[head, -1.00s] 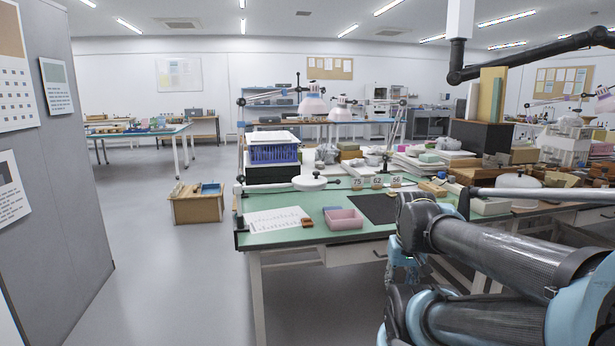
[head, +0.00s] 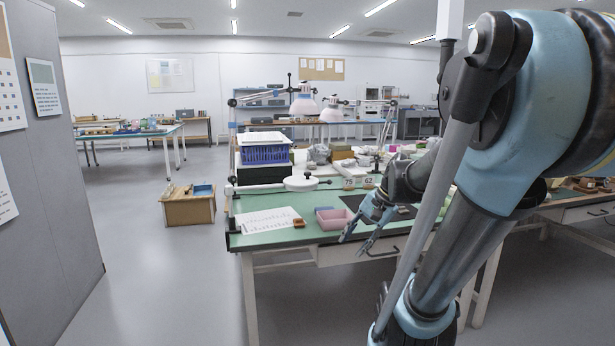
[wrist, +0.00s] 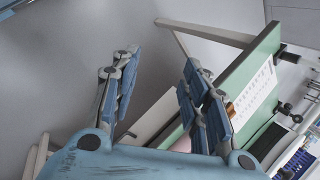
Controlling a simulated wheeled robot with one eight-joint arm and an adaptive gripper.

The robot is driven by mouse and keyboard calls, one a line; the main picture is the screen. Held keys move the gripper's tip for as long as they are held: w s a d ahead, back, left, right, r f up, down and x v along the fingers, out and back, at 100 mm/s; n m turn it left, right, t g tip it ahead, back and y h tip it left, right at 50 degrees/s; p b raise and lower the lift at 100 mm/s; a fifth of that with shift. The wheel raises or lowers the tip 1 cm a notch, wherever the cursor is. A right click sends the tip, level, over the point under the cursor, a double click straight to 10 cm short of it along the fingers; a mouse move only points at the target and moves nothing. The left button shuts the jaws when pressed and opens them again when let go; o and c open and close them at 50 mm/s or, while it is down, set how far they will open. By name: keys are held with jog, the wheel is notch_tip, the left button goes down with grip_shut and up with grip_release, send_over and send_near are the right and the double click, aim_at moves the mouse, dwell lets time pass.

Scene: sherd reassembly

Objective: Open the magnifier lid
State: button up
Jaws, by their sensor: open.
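The magnifier (head: 301,183) is a round white disc on a jointed arm reaching in from the left post of the green-topped table (head: 300,204). Its white top looks closed over the lens, lying flat; the lid's seam is too small to see. My gripper (head: 357,240) is open and empty in front of the table's front edge, lower right of the magnifier and apart from it. In the wrist view my gripper (wrist: 163,60) shows two spread blue-grey fingers with nothing between them, mostly grey floor behind. The tabletop appears tilted at the right there.
A printed sheet (head: 265,221), a pink tray (head: 335,223) and a dark mat (head: 362,203) lie on the table. A blue crate (head: 264,154) stands behind the magnifier.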

jog(key=w+a+r+m+y, duration=0.3)
jog(key=w+r+m, duration=0.15)
jog(key=w, duration=0.45)
jog(key=m+y, duration=0.8)
jog(key=y, duration=0.2)
send_near(308, 173)
jog(key=a, duration=0.3)
jog(key=w+a, duration=0.1)
jog(key=a, duration=0.6)
jog(key=shift+w+a+r, duration=0.1)
jog(key=shift+w+r, duration=0.05)
jog(key=shift+w, duration=0.25)
grip_shut()
